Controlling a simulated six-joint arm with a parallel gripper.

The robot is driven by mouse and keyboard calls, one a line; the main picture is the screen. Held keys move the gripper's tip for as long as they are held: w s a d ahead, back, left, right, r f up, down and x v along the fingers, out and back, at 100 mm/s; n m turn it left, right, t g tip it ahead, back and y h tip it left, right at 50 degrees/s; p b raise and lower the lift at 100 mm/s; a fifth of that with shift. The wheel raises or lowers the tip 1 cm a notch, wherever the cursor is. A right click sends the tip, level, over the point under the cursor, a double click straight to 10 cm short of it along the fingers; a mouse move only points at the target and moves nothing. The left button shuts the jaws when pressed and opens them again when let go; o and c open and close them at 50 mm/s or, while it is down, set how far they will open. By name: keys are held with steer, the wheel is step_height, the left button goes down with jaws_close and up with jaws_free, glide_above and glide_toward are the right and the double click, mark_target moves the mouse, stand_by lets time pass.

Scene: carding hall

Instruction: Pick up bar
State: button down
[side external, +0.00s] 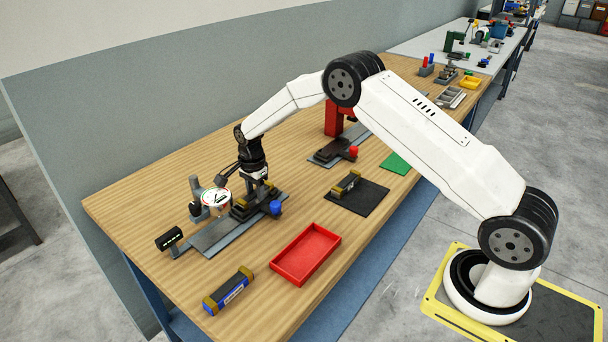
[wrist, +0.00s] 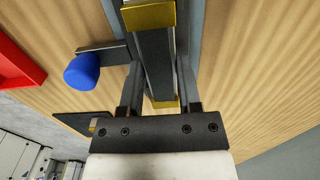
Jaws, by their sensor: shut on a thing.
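The bar, dark grey with gold ends, lies between the jaws of my gripper in the wrist view (wrist: 157,58). My gripper (side external: 257,193) points down at the grey fixture (side external: 212,238) on the wooden bench and is shut on the bar across its middle. In the side view, a gold end of the bar (side external: 239,213) shows beside the jaws; the rest is partly hidden by my gripper. The bar appears to be at the fixture, but I cannot tell whether it touches it. The fixture's blue knob (side external: 276,208) also shows in the wrist view (wrist: 82,72).
A round dial gauge (side external: 216,198) stands close left of my gripper, with a small black display (side external: 168,238) beyond. A red tray (side external: 305,277) is in front. A blue-and-yellow bar (side external: 230,292) and a bar on a black mat (side external: 347,182) lie nearby.

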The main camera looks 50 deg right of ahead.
mark_target(255, 192)
steer(key=shift+r, duration=0.15)
steer(key=shift+r, duration=1.5)
steer(key=s+r, duration=0.9)
steer(key=s, duration=0.5)
steer(key=shift+a+r, duration=0.35)
steer(key=shift+a, duration=0.05)
steer(key=shift+r, duration=0.25)
steer(key=shift+r, duration=0.75)
